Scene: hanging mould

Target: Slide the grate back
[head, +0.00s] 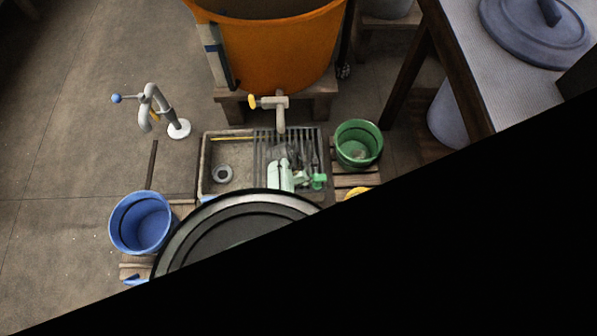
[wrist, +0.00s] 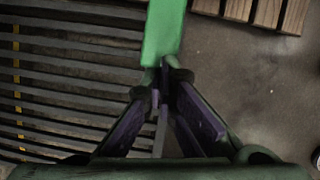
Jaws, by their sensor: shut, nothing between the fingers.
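The grate (head: 262,150) is a set of dark parallel slats lying over the right part of the stone sink (head: 207,160). The sink's left part is uncovered and its drain (head: 222,173) shows. My gripper (head: 290,155) is over the grate, and my pale green wrist hides part of the slats. In the wrist view the slats of the grate (wrist: 70,75) fill the left side. There my gripper (wrist: 161,85) is shut with empty fingers near the grate's edge. A green bar (wrist: 163,35) shows just beyond the fingertips; I cannot tell whether they touch.
A tap (head: 280,115) on the orange tub (head: 275,50) juts out above the grate's far end. A green bucket (head: 358,143) stands close on the right, on wooden slats. A blue bucket (head: 141,222) stands front left. Black hides the lower right.

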